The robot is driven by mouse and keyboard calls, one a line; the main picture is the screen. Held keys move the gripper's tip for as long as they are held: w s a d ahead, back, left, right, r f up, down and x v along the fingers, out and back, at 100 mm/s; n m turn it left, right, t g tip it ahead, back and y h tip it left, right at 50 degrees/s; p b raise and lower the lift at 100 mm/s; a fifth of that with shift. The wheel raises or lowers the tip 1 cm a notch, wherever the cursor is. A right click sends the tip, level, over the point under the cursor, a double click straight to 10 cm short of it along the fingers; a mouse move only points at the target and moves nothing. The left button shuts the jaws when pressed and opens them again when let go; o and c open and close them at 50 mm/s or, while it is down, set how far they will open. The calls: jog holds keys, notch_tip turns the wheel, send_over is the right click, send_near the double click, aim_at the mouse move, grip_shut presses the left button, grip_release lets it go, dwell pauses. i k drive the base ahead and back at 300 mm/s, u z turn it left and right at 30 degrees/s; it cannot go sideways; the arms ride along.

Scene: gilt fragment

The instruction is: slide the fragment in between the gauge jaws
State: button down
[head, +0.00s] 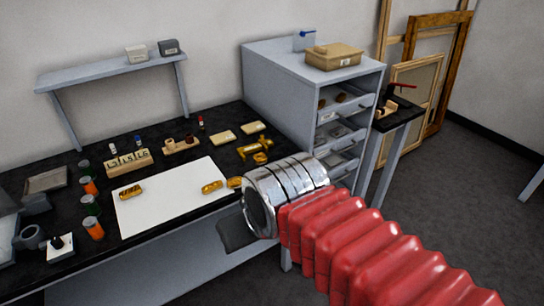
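Several gilt fragments lie on or at a white sheet on the black bench: one (130,192) at the left of the sheet, one (212,187) near its right side, and another (235,183) just right of that, close to my arm. I cannot tell which is the task's fragment. A brass-coloured device (257,150) stands behind my arm's chrome section; it may be the gauge, but its jaws cannot be made out. My arm, with red bellows and chrome rings, reaches in from the lower right. My gripper's fingers do not show.
The white sheet (170,210) is mostly clear. Orange-labelled jars (92,228) stand to its left, and a numbered block (128,162) and pale blocks (222,137) behind it. A grey drawer cabinet (285,90) and a stand with a red-handled device (395,98) are right.

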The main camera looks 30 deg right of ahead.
aim_at(260, 159)
jog(key=i, duration=0.9)
jog(key=u, duration=0.05)
